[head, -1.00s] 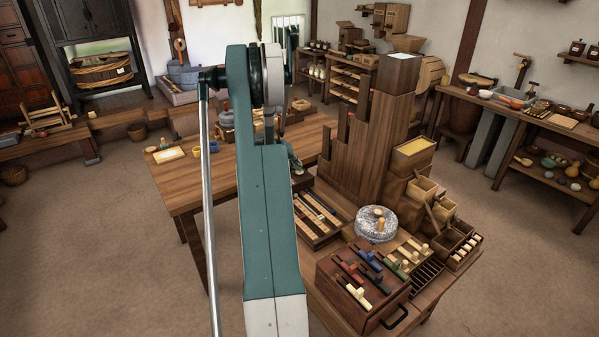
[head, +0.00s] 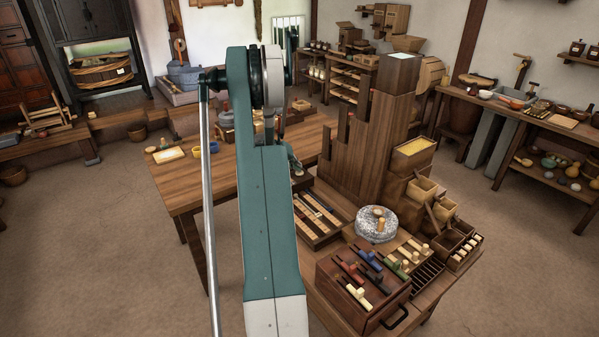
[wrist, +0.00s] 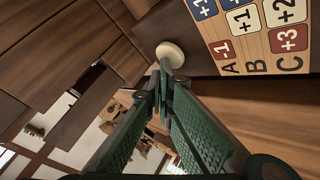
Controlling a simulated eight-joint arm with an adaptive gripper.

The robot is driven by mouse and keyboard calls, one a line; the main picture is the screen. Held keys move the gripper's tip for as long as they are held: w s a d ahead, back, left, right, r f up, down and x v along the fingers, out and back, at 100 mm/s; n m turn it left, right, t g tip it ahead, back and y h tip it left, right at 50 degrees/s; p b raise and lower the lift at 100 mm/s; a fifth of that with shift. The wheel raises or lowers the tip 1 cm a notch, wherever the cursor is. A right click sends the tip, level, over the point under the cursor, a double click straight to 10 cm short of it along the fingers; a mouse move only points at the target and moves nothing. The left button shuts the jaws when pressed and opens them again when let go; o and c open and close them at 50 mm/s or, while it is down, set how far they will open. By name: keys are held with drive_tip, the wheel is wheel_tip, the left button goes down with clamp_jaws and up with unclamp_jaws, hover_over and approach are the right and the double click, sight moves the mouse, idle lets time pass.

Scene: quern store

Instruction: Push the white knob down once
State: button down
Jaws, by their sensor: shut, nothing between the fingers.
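In the wrist view, a round cream-white knob (wrist: 170,54) sits by a dark wooden edge, left of a lettered board. My gripper (wrist: 163,70) is shut and empty. Its green fingertips come together right at the knob's near edge and overlap it in the picture. I cannot tell whether they touch it or stop just short. The knob shows whole but for that lower edge. In the head view I cannot make out this knob or my fingertips; my own arm stands in front of that area.
A board (wrist: 265,30) with blue, white and red number squares lies beside the knob in the wrist view. In the head view, a stepped wooden tower (head: 372,140), a round stone (head: 376,224) and a box with coloured levers (head: 345,300) stand right of my arm.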

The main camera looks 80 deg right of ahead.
drive_tip(key=shift+r, duration=0.15)
drive_tip(key=shift+r+p, duration=0.5)
drive_tip(key=shift+r, duration=0.6)
drive_tip(key=shift+r, duration=0.1)
drive_tip(key=shift+r+p, duration=0.95)
drive_tip(key=shift+r, duration=1.45)
